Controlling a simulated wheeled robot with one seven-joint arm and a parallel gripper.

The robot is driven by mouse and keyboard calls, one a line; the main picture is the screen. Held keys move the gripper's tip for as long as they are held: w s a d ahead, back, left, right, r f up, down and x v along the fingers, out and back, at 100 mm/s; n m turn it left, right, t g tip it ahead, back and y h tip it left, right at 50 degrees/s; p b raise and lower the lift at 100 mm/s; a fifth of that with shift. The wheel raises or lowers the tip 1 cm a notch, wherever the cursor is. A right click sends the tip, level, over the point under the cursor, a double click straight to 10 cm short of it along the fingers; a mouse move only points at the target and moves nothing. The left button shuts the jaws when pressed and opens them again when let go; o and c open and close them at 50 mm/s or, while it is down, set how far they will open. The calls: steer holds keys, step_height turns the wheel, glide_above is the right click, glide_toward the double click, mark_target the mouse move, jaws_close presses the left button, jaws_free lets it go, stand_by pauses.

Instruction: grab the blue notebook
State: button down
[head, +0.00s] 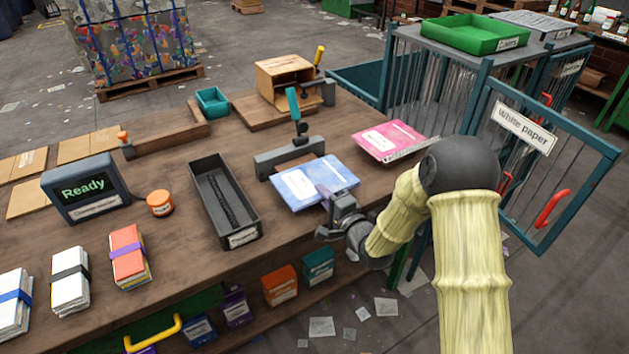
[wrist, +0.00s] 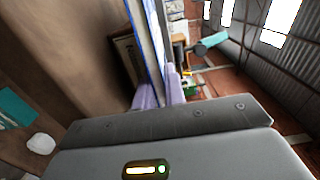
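The blue notebook (head: 318,182), light blue with a white label, is near the front edge of the workbench in the head view. My gripper (head: 328,194) is at its near right edge. In the wrist view the notebook (wrist: 155,40) shows edge-on as a thin blue and white strip running between the two pale purple fingers (wrist: 160,93). The fingers sit close on both faces, so my gripper looks shut on it. One finger is mostly hidden in the head view. I cannot tell whether the notebook touches the bench.
A pink notebook (head: 388,141) lies to the right. A dark tray (head: 208,172) stands to the left, and a grey clamp-like fixture (head: 290,157) stands just behind the notebook. A blue-green cage with an open "White paper" door (head: 545,165) is at the right. Bundled papers (head: 128,255) lie at the left.

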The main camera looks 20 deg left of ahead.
step_height(320, 180, up, 10)
steer(key=shift+r+p, duration=0.1)
steer(key=shift+p, duration=0.5)
stand_by(0.7)
